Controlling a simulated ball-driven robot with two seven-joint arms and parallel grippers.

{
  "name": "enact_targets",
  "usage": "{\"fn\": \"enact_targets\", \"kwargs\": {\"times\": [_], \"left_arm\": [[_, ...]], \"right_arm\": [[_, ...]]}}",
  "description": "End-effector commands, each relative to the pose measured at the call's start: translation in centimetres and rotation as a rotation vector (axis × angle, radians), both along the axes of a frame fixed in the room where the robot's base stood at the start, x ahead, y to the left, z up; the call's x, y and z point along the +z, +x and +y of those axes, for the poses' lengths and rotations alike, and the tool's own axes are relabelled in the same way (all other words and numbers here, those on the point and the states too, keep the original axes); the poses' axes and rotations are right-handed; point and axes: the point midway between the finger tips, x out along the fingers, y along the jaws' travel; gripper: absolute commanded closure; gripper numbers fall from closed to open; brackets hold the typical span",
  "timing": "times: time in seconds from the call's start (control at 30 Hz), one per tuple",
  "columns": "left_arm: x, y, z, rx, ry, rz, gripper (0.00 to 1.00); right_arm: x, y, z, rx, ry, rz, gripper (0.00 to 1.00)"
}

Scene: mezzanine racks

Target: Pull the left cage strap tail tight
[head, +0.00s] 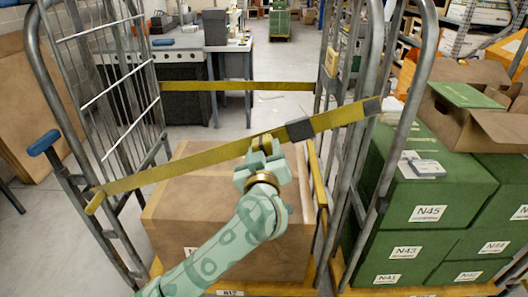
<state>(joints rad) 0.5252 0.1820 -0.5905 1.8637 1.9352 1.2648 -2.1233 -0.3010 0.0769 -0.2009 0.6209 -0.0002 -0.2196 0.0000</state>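A yellow strap (190,165) runs slanting across the front of the left cage (158,108), low at the left post and high at the right. My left gripper (258,152) is at the strap's lower edge, left of the buckle. Its fingers overlap the strap in view, and whether they grip it is unclear. My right gripper is out of view.
A large brown carton (190,215) fills the cage's lower part behind my arm. A second yellow strap (235,86) crosses the cage's back. Green boxes (430,195) stand stacked at the right, with an open carton (490,115) above. Floor shows at the left.

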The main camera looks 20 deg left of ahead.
Motion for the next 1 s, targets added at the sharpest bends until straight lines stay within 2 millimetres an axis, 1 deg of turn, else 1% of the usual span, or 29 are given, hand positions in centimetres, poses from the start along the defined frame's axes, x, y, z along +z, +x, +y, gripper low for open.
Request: {"fn": "enact_targets", "kwargs": {"times": [0.03,0.07,0.1,0.13,0.2,0.27,0.37,0.43,0.5,0.6,0.73,0.93,0.97,1.0], "left_arm": [[0.0,0.0,0.0,0.000,0.000,0.000,0.74],[0.0,0.0,0.0,0.000,0.000,0.000,0.83],[0.0,0.0,0.0,0.000,0.000,0.000,0.94],[0.0,0.0,0.0,0.000,0.000,0.000,0.96],[0.0,-0.1,0.3,0.001,0.002,0.000,0.96],[0.0,-0.3,0.9,0.003,0.005,0.000,0.95],[-0.4,-0.9,2.9,0.004,0.009,0.001,0.95],[-1.0,-1.3,4.3,0.003,0.010,0.003,0.95],[-1.6,-1.6,5.4,0.003,0.009,0.003,0.95],[-2.3,-1.9,6.4,0.002,0.006,0.002,0.95],[-2.9,-2.0,6.7,0.000,0.003,0.003,0.95],[-3.0,-2.0,6.8,0.002,0.003,0.005,0.96],[-3.0,-2.0,6.8,0.002,0.003,0.005,0.46],[-3.0,-2.0,6.7,0.002,0.003,0.005,0.35]], "right_arm": [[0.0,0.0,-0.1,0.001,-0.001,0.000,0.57],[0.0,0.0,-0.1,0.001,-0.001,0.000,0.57],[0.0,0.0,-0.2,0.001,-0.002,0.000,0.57],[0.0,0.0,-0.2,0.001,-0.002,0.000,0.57],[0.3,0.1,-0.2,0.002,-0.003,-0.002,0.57],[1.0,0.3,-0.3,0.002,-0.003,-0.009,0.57],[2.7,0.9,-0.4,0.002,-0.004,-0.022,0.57],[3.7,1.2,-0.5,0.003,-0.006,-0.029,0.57],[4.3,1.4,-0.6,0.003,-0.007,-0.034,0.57],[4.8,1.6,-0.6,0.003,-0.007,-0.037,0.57],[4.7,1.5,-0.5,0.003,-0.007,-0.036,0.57],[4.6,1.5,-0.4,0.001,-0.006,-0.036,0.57],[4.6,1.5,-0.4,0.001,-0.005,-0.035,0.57],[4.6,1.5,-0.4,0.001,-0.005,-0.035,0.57]]}}
